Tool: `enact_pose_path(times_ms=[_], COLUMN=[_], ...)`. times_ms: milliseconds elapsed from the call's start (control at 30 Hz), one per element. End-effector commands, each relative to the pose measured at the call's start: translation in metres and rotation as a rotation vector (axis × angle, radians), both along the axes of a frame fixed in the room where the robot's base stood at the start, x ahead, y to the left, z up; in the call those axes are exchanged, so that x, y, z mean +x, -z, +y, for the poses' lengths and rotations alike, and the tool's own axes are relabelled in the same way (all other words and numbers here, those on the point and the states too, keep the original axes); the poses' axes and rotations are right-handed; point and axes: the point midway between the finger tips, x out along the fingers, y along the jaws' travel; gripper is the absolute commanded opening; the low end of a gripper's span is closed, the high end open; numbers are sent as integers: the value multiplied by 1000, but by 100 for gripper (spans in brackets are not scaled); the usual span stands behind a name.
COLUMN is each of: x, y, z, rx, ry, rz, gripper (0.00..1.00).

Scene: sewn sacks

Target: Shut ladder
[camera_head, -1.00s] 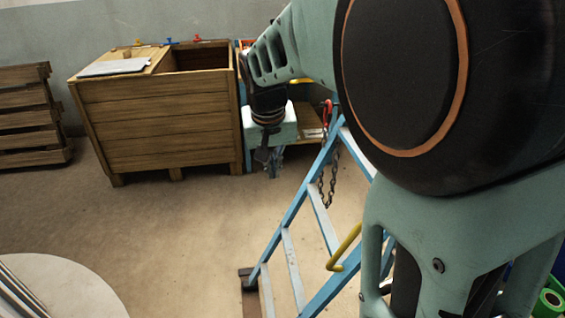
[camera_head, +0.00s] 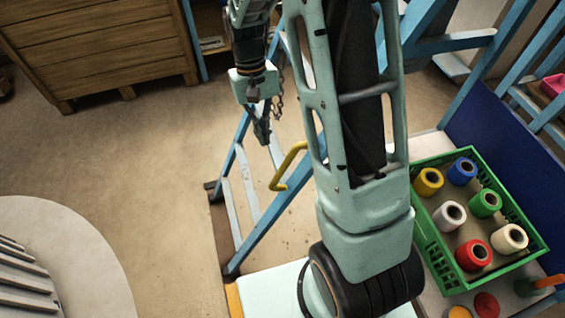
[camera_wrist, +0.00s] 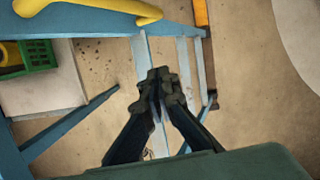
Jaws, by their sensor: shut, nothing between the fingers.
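The blue stepladder (camera_head: 267,225) stands in the middle of the head view, its legs spread and partly hidden behind my arm. It has pale treads (camera_head: 249,188) and a yellow handle (camera_head: 281,176) on its side. My gripper (camera_head: 263,132) is shut and empty, pointing down near the ladder's upper part; I cannot tell whether it touches. In the wrist view, my shut fingers (camera_wrist: 160,84) show in front of a pale tread (camera_wrist: 145,50). A blue rail (camera_wrist: 85,22) and the yellow handle (camera_wrist: 133,8) are at the upper left. A dark chain (camera_head: 279,92) hangs beside my gripper.
A wooden crate (camera_head: 95,45) stands at the back left. A green crate (camera_head: 428,240) of coloured spools is at the right, beside a blue panel (camera_head: 490,130). A pale round surface (camera_head: 75,240) is at the lower left. Bare floor (camera_head: 150,165) lies between.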

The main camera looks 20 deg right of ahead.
Motion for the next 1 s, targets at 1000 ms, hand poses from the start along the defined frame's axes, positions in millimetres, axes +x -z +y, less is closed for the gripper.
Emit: enact_pose_path(times_ms=[1000], x=[-64], y=[91], z=[-4], rx=[7], ry=[1], rz=[10], gripper=[0])
